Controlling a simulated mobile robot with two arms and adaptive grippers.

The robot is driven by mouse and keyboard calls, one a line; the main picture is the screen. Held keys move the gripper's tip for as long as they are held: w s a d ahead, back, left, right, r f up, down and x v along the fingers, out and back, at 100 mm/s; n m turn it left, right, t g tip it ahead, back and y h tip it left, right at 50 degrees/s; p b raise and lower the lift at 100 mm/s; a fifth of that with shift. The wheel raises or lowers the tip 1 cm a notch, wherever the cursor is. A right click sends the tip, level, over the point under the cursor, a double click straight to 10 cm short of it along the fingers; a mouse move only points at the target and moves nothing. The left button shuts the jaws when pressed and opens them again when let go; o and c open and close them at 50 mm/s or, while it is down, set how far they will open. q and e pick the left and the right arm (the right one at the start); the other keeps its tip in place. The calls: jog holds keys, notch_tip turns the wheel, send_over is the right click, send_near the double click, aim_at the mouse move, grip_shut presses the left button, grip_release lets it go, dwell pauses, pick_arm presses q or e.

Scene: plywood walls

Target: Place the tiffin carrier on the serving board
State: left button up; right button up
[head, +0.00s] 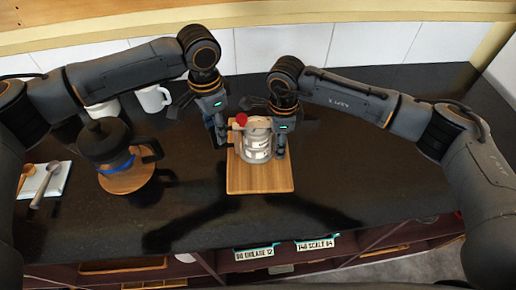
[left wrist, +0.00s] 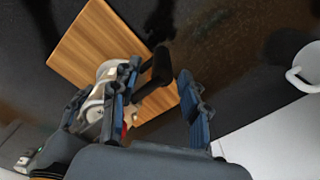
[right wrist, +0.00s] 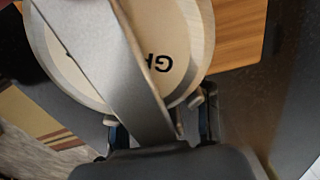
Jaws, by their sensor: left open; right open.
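The tiffin carrier (head: 257,146), pale and silvery with a red part at its top left, stands on the back part of the wooden serving board (head: 260,182). The right wrist view shows its round cream lid (right wrist: 175,45), with dark letters and a grey metal strap handle (right wrist: 120,60) across it. My left gripper (head: 218,136) is open beside the carrier's left side; its fingers also show in the left wrist view (left wrist: 160,103). My right gripper (head: 279,145) is open at the carrier's right side, close to it. I cannot tell whether either touches it.
A black coffee press (head: 105,148) stands on a round wooden trivet (head: 130,180) to the left. White mugs (head: 153,98) stand behind it. Spoons lie on a cloth (head: 57,184) at far left. The dark counter (head: 350,185) is clear to the right.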

pick_arm(q)
notch_tip(320, 180, up, 5)
jog(key=shift+f, duration=0.1)
jog(key=shift+r, duration=0.2)
pick_arm(e)
jog(key=shift+r, duration=0.2)
notch_tip(320, 180, up, 12)
jog(key=shift+f, duration=0.15)
pick_arm(q)
jog(key=shift+f, duration=0.1)
pick_arm(e)
jog(key=shift+f, duration=0.15)
